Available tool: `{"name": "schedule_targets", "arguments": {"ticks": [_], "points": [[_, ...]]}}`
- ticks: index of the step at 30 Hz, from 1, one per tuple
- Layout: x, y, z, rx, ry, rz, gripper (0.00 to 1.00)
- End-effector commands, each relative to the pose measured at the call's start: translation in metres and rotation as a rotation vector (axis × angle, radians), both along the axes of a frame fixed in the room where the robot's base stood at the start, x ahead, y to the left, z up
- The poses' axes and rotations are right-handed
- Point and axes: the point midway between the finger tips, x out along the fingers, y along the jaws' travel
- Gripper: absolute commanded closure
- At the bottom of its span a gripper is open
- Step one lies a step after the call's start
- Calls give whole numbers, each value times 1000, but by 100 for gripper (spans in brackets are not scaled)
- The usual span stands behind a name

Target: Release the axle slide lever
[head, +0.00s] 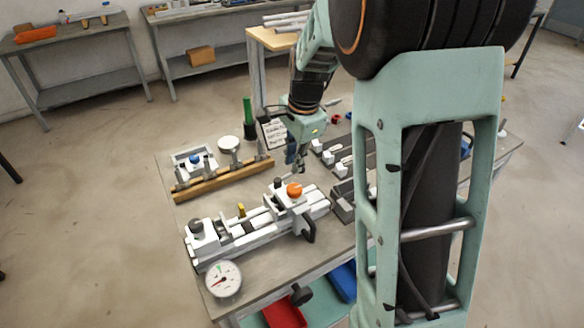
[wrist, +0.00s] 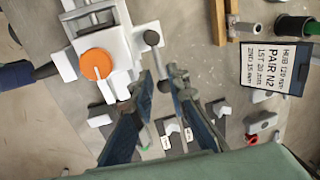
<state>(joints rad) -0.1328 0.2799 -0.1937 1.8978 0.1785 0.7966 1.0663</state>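The white frame jig (head: 250,232) lies on the bench. It carries an orange round knob (head: 294,190), also at the upper left of the wrist view (wrist: 97,64). Beside this knob, a short rod with dark round ends (wrist: 152,37) stands out from the jig; it looks like a lever, but I cannot tell for sure that it is the axle slide lever. My gripper (wrist: 164,76) is open, its two dark blue fingers apart on either side of the rod's lower ball. I cannot tell whether they touch it. In the head view my gripper (head: 297,166) is just above the jig's far end.
A dial gauge (head: 223,279) sits at the jig's near end. A black handle (head: 309,230) sticks out at its side. A wooden rack (head: 222,181) stands behind on the left. A label card (wrist: 275,68) stands at the wrist view's right. Red (head: 284,312) and blue bins are below the bench.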

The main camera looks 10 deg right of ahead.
Motion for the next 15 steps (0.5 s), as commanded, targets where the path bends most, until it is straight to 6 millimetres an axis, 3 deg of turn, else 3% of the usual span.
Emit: {"name": "schedule_targets", "arguments": {"ticks": [6, 15], "points": [[5, 1, -29, 0, 2, -1, 85], [7, 2, -36, 0, 0, 0, 85]]}}
